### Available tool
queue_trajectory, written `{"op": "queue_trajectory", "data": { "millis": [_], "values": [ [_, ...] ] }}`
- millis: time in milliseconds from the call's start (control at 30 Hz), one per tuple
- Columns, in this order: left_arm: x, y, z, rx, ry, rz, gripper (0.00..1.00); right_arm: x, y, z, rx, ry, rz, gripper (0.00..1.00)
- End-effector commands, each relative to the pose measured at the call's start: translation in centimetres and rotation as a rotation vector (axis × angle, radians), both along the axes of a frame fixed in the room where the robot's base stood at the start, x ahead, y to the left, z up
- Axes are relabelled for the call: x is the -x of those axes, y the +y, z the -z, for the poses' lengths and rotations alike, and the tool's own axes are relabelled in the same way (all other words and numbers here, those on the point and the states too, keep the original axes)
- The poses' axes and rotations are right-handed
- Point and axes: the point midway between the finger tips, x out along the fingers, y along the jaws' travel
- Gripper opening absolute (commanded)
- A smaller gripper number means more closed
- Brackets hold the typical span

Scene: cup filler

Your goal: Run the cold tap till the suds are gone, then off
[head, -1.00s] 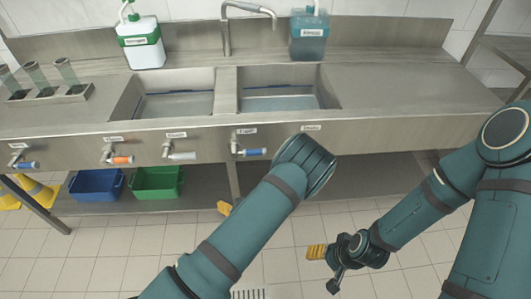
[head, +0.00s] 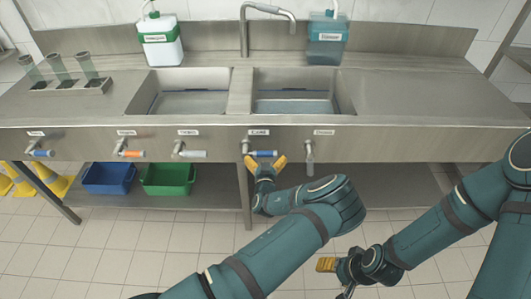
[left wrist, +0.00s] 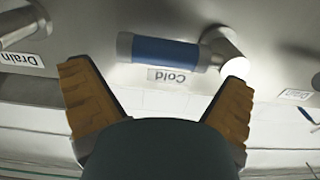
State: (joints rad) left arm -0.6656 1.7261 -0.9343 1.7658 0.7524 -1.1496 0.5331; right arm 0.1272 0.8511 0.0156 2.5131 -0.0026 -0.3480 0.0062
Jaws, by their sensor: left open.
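The cold tap's blue lever (head: 264,153) sticks out sideways on the sink front under the label "Cold". It also shows close up in the left wrist view (left wrist: 165,50). My left gripper (head: 266,161) is open just below and in front of the lever. Its yellow fingers stand apart on either side of the lever in the left wrist view (left wrist: 156,76), and I see no grip on it. The right basin (head: 345,95) holds some water, and I cannot make out suds. The spout (head: 270,9) reaches over it. My right gripper (head: 327,265) is low at the right, its opening unclear.
The drain lever (head: 310,156) hangs down right of the cold tap. Grey (head: 194,153), orange (head: 132,153) and another blue lever (head: 42,153) sit to the left. Two bottles stand behind the basins, green-capped (head: 160,42) and teal (head: 326,42). Blue (head: 108,179) and green (head: 168,179) bins sit below.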

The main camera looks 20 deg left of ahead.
Motion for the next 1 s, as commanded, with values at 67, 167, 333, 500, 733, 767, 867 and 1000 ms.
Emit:
{"op": "queue_trajectory", "data": {
  "millis": [67,167,333,500,733,767,867,1000],
  "values": [
    [-1.1,0.4,0.1,0.0,-0.001,0.0,1.0,0.0,0.0,0.2,0.0,0.001,0.0,0.64],
    [-2.1,0.6,0.1,0.001,-0.001,0.0,1.0,0.0,0.0,0.3,0.0,0.0,0.0,0.64],
    [-3.0,0.9,0.0,0.0,0.0,0.0,1.0,0.0,0.0,0.4,0.0,-0.001,0.0,0.64],
    [-3.1,0.9,0.0,0.0,0.001,0.0,1.0,0.0,0.0,0.4,0.0,-0.001,0.0,0.64],
    [-3.0,0.9,0.0,0.0,0.001,-0.001,0.54,0.0,0.0,0.4,0.0,-0.001,0.0,0.64],
    [-3.0,0.9,0.0,0.0,0.001,-0.001,0.44,0.0,0.0,0.4,0.0,-0.001,0.0,0.64],
    [-3.0,0.9,0.0,0.0,0.001,-0.001,0.39,0.0,0.0,0.4,0.0,-0.001,0.0,0.64],
    [-3.0,0.9,0.0,0.0,0.001,-0.001,0.39,0.0,0.0,0.4,0.0,-0.001,0.0,0.64]
  ]
}}
